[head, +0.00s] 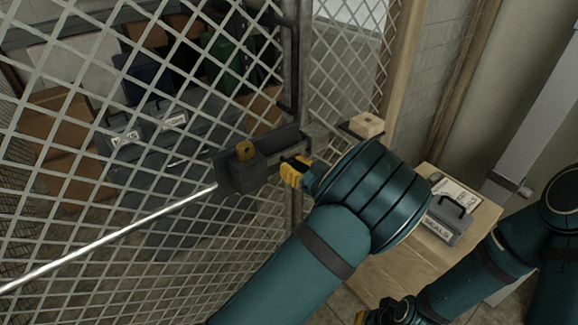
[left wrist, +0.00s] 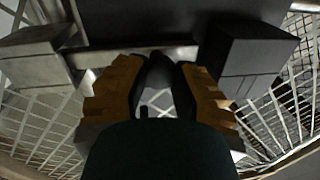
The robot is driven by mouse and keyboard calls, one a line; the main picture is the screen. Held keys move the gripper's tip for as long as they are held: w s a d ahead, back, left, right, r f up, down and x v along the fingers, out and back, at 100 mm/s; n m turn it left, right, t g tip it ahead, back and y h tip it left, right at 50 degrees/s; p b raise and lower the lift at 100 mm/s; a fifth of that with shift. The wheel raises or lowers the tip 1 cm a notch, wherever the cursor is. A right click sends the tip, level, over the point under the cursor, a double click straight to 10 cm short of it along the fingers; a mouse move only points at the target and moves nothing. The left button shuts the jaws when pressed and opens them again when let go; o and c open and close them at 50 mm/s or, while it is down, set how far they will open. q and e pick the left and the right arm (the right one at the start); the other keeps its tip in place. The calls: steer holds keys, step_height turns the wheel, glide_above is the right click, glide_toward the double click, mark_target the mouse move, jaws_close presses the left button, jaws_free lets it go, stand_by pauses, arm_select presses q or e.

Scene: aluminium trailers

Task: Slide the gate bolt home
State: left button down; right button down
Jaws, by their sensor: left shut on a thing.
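The gate (head: 150,215) is a pale lattice panel with a dark bolt plate (head: 228,178) near its right edge. In the left wrist view, a grey bolt bar (left wrist: 102,57) runs across between a lighter grey block (left wrist: 30,62) and a dark block (left wrist: 245,58). My left gripper (head: 293,172) is at the right end of the plate. Its yellow fingers (left wrist: 158,90) are shut on the dark bolt knob (left wrist: 159,70). I cannot tell whether the bar enters the lighter block. My right gripper (head: 383,314) is partly seen at the bottom, away from the gate.
A dark upright handle (head: 289,60) stands above the bolt. Boxes and grey cases (head: 172,120) lie behind the mesh. At right, a wooden box (head: 385,275) carries a grey case (head: 447,220). A small wooden block (head: 367,125) sits beyond my left wrist.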

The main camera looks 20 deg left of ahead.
arm_select(q)
steer(key=shift+w+r, duration=0.15)
steer(key=shift+w, duration=0.05)
steer(key=c, duration=1.1)
jaws_free()
steer(key=shift+c, duration=0.2)
steer(key=o, duration=0.5)
steer(key=shift+w+d, duration=0.1)
steer(key=v, duration=1.2)
